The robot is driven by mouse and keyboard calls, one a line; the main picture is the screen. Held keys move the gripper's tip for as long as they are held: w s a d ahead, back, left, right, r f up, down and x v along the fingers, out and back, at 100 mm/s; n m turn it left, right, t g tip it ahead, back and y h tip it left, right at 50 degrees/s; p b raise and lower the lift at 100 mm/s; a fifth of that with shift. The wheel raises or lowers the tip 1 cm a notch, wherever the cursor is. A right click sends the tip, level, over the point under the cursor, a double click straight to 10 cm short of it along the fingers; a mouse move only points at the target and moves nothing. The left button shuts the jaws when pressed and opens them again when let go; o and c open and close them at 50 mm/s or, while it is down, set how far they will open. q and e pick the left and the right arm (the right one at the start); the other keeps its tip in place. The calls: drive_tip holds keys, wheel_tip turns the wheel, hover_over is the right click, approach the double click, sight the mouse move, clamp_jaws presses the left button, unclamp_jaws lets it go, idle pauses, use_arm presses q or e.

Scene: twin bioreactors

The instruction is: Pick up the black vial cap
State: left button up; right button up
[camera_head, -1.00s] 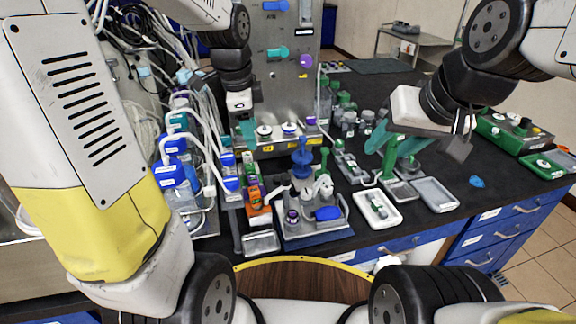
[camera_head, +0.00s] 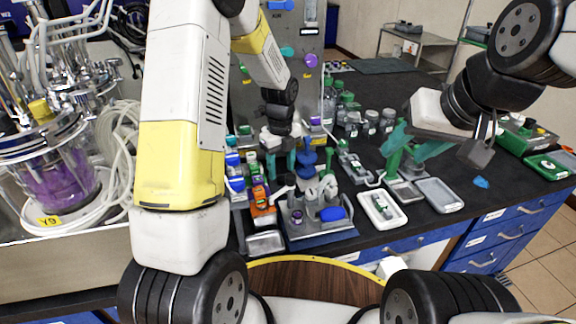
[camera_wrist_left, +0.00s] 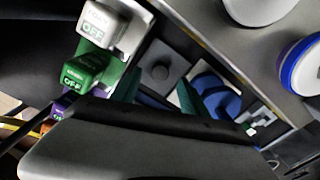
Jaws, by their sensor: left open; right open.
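My left gripper (camera_head: 281,168) points down over the bench behind the blue clamp-like device, its two teal fingers apart. In the left wrist view its teal fingers (camera_wrist_left: 158,100) stand partly hidden behind the grey body. A small dark round knob on a square grey base (camera_wrist_left: 160,72) shows beyond and between the fingers; I cannot tell if it is the black vial cap. In the head view I cannot make out the cap, and the left gripper covers part of that area. My right gripper (camera_head: 410,155) is open and empty above the bench at the right.
Green and white OFF-labelled blocks (camera_wrist_left: 88,68) stand close to the left fingers. A blue part (camera_wrist_left: 215,95) lies on their other side. A purple-filled glass vessel (camera_head: 55,175) stands at left.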

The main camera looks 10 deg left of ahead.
sight(282, 178)
use_arm(q)
drive_tip(key=shift+f, duration=1.6)
clamp_jaws()
